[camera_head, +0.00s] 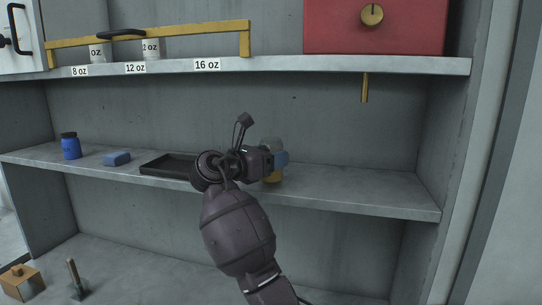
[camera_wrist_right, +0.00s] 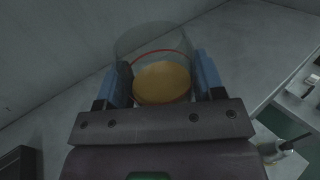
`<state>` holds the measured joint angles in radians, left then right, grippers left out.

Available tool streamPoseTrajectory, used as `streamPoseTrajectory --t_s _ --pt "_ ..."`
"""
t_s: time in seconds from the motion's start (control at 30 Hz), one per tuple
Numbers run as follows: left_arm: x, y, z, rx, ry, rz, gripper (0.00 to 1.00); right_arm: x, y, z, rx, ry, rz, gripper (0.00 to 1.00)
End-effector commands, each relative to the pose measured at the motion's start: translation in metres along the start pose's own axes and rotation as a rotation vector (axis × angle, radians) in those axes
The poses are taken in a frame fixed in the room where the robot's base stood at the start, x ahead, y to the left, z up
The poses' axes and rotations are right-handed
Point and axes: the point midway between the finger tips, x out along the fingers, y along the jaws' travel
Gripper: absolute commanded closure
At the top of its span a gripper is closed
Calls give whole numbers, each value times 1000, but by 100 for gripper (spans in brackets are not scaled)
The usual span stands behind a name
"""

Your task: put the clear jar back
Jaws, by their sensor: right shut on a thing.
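The clear jar (camera_head: 273,178) is at the middle shelf, just right of the black tray, partly hidden behind my right gripper (camera_head: 275,159). In the right wrist view the clear jar (camera_wrist_right: 162,84) has see-through walls, a red line around it and amber contents. My right gripper (camera_wrist_right: 164,78) has its blue-padded fingers on either side of the jar and is shut on it. The jar looks about upright. I cannot tell whether its base touches the shelf. My left gripper is not in view.
The middle shelf (camera_head: 370,192) is bare to the right. On it at left are a blue lidded jar (camera_head: 70,147), a blue block (camera_head: 117,158) and a black tray (camera_head: 160,167). Above are a labelled cup shelf (camera_head: 290,65) and a red box (camera_head: 400,28); a brass rod (camera_head: 365,88) hangs below.

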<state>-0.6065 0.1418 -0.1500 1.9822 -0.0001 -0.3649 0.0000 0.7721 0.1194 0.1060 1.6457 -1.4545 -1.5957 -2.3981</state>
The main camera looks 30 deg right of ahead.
Motion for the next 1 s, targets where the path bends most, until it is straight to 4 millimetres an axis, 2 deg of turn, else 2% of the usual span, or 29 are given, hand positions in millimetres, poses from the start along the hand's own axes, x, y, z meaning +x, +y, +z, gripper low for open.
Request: streamPoseTrajectory --t_s 0.37,0.4,0.53,0.57,0.9,1.0 --pt "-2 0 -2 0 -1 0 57 1 1 -2 2 -1 0 70" --pt "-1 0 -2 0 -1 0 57 1 1 -3 3 -1 0 35" --pt "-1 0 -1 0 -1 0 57 1 1 -3 2 -1 0 15" --pt "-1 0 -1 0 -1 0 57 1 1 -3 2 -1 0 12" --pt "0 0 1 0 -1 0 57 1 0 -1 3 -1 -1 12" --pt "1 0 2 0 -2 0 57 -9 1 -1 2 1 2 12"
